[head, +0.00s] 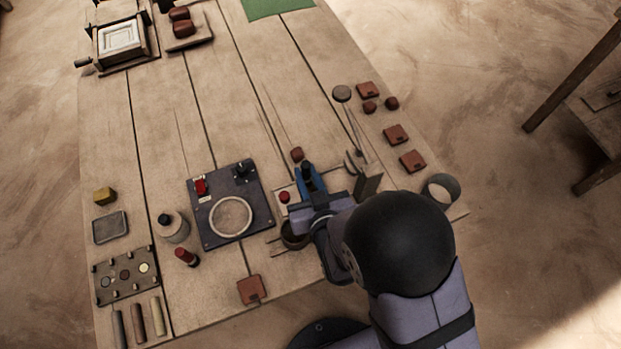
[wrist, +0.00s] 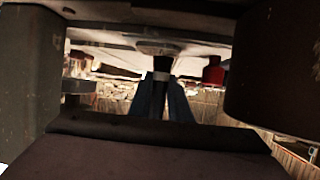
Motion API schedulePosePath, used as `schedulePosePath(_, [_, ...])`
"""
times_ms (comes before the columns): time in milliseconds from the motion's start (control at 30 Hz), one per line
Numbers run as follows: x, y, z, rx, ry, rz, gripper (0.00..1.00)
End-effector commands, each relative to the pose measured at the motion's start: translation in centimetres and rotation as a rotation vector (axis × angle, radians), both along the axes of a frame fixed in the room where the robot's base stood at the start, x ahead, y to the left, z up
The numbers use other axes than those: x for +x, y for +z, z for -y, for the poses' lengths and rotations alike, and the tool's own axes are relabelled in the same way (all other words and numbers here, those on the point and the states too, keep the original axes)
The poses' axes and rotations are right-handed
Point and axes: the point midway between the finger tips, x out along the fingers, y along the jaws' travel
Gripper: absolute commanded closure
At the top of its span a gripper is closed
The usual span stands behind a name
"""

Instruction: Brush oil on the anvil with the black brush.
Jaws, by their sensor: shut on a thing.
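My gripper (head: 308,182) is at the front right of the table, its blue fingers pointing away from me. In the wrist view its fingers (wrist: 161,97) are shut on the black brush (wrist: 157,63), which has a pale band and a dark end. The dark end also shows beyond the fingers in the head view (head: 307,168). In the wrist view it is close to a pale flat surface; I cannot tell whether they touch. I cannot tell for sure which part is the anvil.
A red knob (head: 284,196) is just left of my gripper. A dark square plate with a pale ring (head: 213,234) lies further left. A dark cup (head: 294,238) is beside the wrist. A framed press-like block (head: 122,36) is at the far left. The table's middle is clear.

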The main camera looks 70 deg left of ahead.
Motion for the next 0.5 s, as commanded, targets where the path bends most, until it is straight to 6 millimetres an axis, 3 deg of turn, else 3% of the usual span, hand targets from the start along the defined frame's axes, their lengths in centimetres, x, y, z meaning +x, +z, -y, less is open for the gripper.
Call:
schedulePosePath(200, [0.0,-0.4,-1.7,-0.001,-0.001,0.0,1.0])
schedulePosePath(500, [0.0,0.1,1.3,-0.005,0.0,-0.001,1.0])
